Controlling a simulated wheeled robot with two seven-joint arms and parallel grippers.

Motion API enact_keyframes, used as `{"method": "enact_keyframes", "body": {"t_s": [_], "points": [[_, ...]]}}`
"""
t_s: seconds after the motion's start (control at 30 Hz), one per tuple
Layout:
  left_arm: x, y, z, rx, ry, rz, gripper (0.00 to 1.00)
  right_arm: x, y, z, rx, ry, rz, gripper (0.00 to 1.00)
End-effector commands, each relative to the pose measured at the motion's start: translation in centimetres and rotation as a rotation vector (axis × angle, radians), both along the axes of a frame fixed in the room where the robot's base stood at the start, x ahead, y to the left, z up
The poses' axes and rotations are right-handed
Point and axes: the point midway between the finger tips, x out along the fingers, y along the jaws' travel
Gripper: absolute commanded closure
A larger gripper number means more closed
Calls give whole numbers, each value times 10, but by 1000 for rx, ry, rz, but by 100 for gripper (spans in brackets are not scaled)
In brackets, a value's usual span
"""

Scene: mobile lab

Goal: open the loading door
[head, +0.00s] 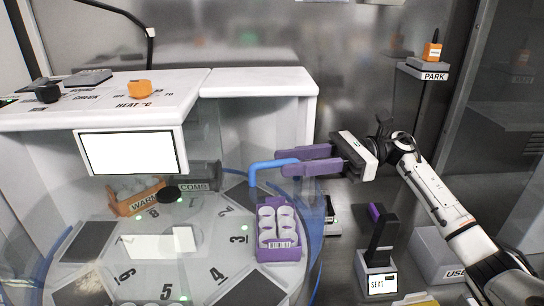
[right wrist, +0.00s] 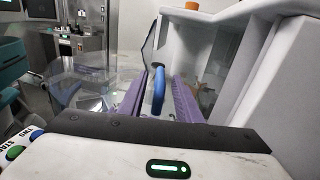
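The loading door appears to be part of the clear curved guard (head: 228,140) around a numbered turntable. Its blue bar handle (head: 262,168) stands out at the front right of the guard, and it also shows in the right wrist view (right wrist: 159,92). My right gripper (head: 281,161) reaches in from the right with its two purple fingers apart. The handle lies between the fingers, with narrow gaps visible on both sides in the right wrist view. My left gripper is not in view. I cannot make out the door's edges clearly through the transparent panel.
A purple rack (head: 280,254) with white-capped tubes sits by position 3 on the turntable (head: 140,270). A white housing with a screen (head: 130,152) stands at left. A black stand labelled SEAT (head: 380,245) and a PARK shelf (head: 424,74) are at right.

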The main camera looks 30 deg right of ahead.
Motion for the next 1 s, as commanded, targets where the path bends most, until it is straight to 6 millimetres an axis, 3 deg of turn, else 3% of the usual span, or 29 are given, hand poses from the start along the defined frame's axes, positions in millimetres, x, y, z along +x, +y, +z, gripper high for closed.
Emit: {"method": "enact_keyframes", "body": {"t_s": [0.23,0.6,0.63,0.8,1.0], "points": [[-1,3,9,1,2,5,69,13,32,2,1,-2,1,69],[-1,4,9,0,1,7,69,15,39,0,1,0,0,69],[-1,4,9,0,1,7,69,15,39,0,1,0,0,71],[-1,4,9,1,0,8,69,15,39,0,0,0,0,99],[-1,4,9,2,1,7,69,15,39,0,0,0,0,100]]}}
